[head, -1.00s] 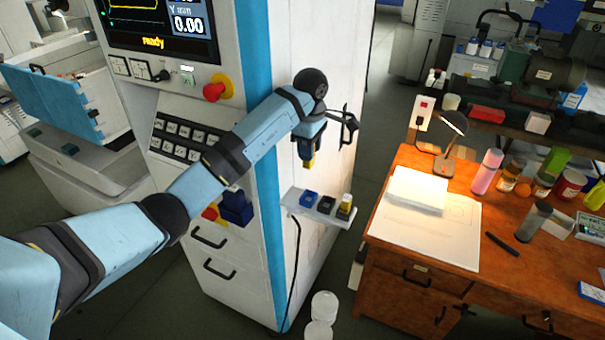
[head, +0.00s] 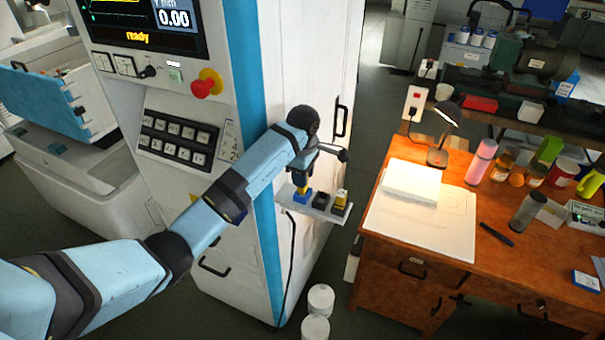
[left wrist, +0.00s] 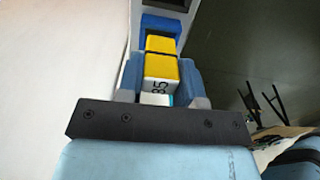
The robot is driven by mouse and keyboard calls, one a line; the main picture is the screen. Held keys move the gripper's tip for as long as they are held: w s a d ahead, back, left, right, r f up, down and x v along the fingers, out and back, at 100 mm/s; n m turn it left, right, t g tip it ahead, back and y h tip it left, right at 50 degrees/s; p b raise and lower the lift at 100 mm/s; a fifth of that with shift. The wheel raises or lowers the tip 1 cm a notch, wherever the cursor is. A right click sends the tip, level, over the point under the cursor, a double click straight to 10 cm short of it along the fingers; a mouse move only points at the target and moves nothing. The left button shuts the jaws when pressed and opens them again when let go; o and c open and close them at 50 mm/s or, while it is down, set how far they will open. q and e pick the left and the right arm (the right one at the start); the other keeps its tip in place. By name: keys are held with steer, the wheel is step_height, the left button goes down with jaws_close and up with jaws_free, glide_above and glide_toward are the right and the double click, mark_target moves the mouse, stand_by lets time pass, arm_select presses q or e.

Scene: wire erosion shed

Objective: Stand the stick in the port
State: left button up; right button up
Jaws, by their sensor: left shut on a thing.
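My left gripper (head: 303,179) is shut on the yellow stick (left wrist: 161,70), which has dark markings and a black band. In the head view the stick's yellow lower end (head: 304,188) points down at the blue port (head: 301,197) on a small shelf. In the left wrist view the blue port (left wrist: 160,23) lies straight beyond the stick's far end. I cannot tell whether the tip is inside the port or just above it. My right gripper is not in view.
The shelf (head: 327,214) juts from the white machine cabinet (head: 270,60). It also bears a black port (head: 321,200) and a holder with a yellow piece (head: 341,198). A wooden desk (head: 400,250) stands to the right. White tubs (head: 320,300) stand on the floor below.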

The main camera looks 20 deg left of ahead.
arm_select(q)
steer(key=shift+a+f+b, duration=0.1)
steer(key=shift+f+b, duration=0.25)
steer(key=shift+f, duration=0.35)
steer(key=o, duration=0.9)
